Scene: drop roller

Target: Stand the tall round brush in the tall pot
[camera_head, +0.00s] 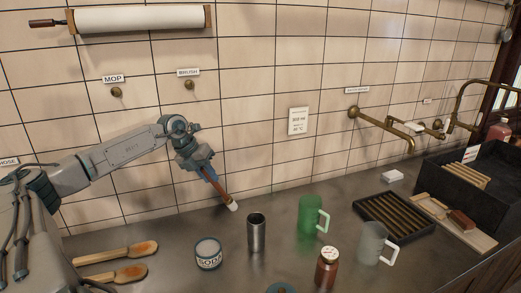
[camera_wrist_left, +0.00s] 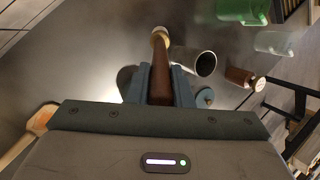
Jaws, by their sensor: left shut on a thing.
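My left gripper (camera_head: 211,174) is shut on the tall round brush (camera_head: 225,195), which has a brown handle and a pale end. The brush is tilted, its pale end pointing down and to the right, left of and behind the tall pot's rim. In the left wrist view the brush (camera_wrist_left: 160,84) runs forward from between the fingers of my left gripper (camera_wrist_left: 159,88). The tall pot (camera_head: 256,234), a dark steel cylinder, stands upright and apart from the brush. It also shows in the left wrist view (camera_wrist_left: 205,64), right of the brush. My right gripper is not in view.
A SODA tin (camera_head: 208,254) stands left of the pot. A green mug (camera_head: 310,215), a brown jar (camera_head: 327,268) and a clear mug (camera_head: 371,243) stand to the right. A slatted tray (camera_head: 395,217) lies farther right.

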